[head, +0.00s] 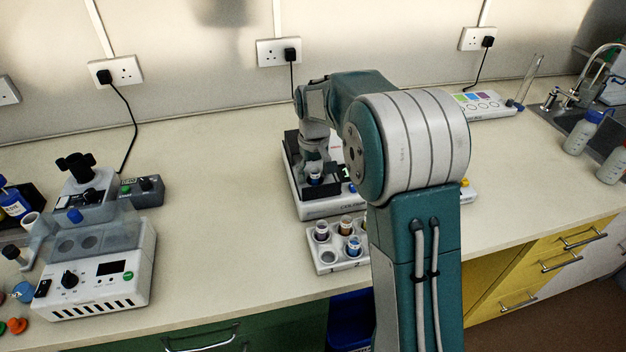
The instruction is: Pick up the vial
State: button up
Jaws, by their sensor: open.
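A small vial (315,179) with a dark top stands on a white and black bench instrument (322,211) in the middle of the bench. My gripper (316,168) points down right at this vial. It is open, and its fingers are close around or just behind the vial's top; I cannot tell whether they touch it. Several other vials stand in a white rack (328,268) in front of the instrument, one with a brown top (346,224) and one with a blue top (354,244). My arm hides the rack's right side and part of the instrument.
A grey-white machine (100,285) with a knob stands at the left, beside bottles and coloured caps. A flat device (482,104) lies at the back right, near a sink (577,122) and bottles (583,135). The bench between the left machine and the instrument is clear.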

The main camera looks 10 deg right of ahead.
jog(key=shift+d+f, duration=0.15)
jog(key=shift+d, duration=0.15)
jog(key=shift+a, duration=0.2)
jog(key=c, duration=1)
jog(key=shift+a, duration=0.15)
grip_shut()
